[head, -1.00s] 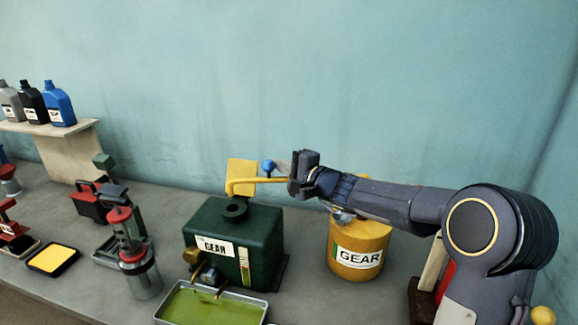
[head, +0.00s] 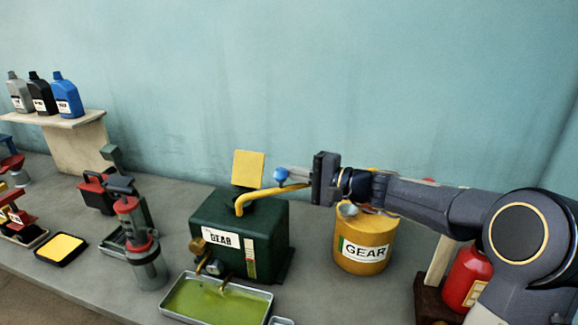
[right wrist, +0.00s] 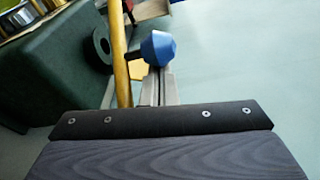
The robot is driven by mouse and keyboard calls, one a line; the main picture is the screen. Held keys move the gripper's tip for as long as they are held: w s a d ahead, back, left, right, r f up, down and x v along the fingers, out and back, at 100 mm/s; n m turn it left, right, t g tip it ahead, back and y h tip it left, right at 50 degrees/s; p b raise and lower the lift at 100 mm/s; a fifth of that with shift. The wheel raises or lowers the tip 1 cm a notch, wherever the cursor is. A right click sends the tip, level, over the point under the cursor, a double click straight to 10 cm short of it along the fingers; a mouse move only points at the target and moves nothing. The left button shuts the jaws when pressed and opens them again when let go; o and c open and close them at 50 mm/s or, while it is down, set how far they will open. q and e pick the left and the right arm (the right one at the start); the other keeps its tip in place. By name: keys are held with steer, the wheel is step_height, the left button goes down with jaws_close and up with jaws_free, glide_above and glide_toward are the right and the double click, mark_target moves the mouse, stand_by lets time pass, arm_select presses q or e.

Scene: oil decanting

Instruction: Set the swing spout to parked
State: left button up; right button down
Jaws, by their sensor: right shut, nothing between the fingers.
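The swing spout (head: 262,194) is a bent yellow pipe above the green tank (head: 265,228). Its down-turned tip hangs just above the tank top, in front of the dark filler opening. A blue knob (head: 281,175) sits on a short stem on the spout; it also shows in the right wrist view (right wrist: 158,48). My right gripper (head: 297,176) is shut and empty. Its fingertips (right wrist: 158,80) are close to the knob; whether they touch it I cannot tell. Part of the spout is hidden behind my gripper and arm. My left gripper is not in view.
A yellow GEAR drum (head: 362,244) stands right of the tank, below my forearm. A tray of green oil (head: 180,317) lies in front. A yellow plate (head: 248,169) stands behind the tank. A hand pump (head: 135,240) is left. A red extinguisher-like bottle (head: 465,275) is at right.

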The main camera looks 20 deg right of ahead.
steer(key=s+d+g+y+b, duration=0.1)
steer(key=s+b, duration=0.4)
steer(key=s, duration=0.5)
steer(key=shift+s+d+n, duration=0.4)
steer(key=shift+d, duration=0.5)
steer(key=b+v, duration=0.1)
steer(key=v, duration=0.6)
steer(key=shift+s+d, duration=0.25)
steer(key=shift+d, duration=0.05)
